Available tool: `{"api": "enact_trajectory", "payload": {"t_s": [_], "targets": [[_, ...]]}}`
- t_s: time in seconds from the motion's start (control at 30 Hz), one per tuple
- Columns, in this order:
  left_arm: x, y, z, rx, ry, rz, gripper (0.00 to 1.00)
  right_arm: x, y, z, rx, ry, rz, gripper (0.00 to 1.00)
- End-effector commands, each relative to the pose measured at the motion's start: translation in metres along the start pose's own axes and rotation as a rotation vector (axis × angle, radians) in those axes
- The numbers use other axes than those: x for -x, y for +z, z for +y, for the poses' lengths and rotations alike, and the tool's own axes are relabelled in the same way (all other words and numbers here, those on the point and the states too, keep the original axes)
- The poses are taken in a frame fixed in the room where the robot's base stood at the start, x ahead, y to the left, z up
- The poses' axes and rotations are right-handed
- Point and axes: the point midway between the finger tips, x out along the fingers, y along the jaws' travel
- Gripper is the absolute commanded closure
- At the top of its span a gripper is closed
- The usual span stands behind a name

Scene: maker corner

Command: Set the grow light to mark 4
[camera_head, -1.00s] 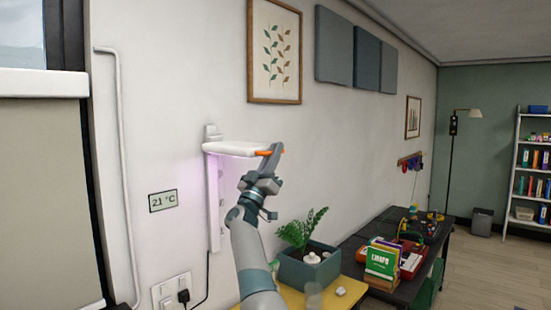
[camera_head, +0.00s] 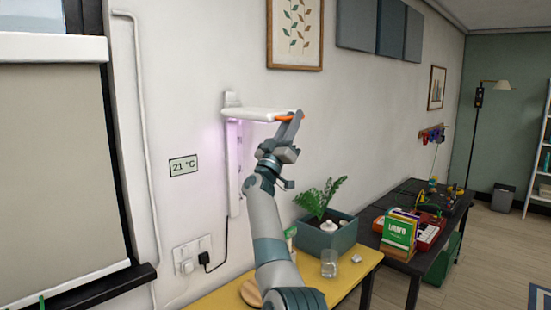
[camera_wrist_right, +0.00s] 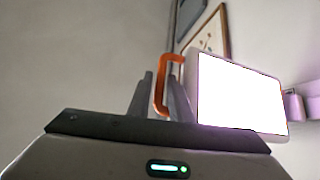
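The grow light (camera_head: 262,114) is a flat white lamp sticking out from a white vertical rail (camera_head: 235,180) on the wall, near the rail's upper end. It casts a purple glow. An orange handle (camera_head: 287,117) is at its outer end. My right gripper (camera_head: 292,128) is at this handle. In the right wrist view the orange handle (camera_wrist_right: 158,85) stands between the two dark fingers (camera_wrist_right: 160,95), which appear closed on it; the lit panel (camera_wrist_right: 240,97) is to the right. The rail's marks are too small to read. My left gripper is not in view.
A yellow table (camera_head: 215,292) below holds a planter with a fern (camera_head: 325,238) and a glass (camera_head: 329,263). A dark table with books (camera_head: 398,232) stands to the right. A 21 °C display (camera_head: 183,166) and a socket with a plug (camera_head: 203,258) are on the wall.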

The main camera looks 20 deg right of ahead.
Motion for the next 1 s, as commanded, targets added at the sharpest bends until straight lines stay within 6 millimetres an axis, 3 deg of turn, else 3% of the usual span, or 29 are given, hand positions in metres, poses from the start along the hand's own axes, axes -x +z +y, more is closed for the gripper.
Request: {"api": "enact_trajectory", "payload": {"t_s": [0.63,0.8,1.0], "targets": [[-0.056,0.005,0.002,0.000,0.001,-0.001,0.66,0.126,0.003,-0.001,-0.001,0.000,-0.001,0.81],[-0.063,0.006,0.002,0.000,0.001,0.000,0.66,0.146,0.001,-0.001,-0.001,0.000,0.000,0.81],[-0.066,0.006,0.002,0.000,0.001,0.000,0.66,0.156,0.001,0.000,0.001,0.000,0.000,0.81]]}}
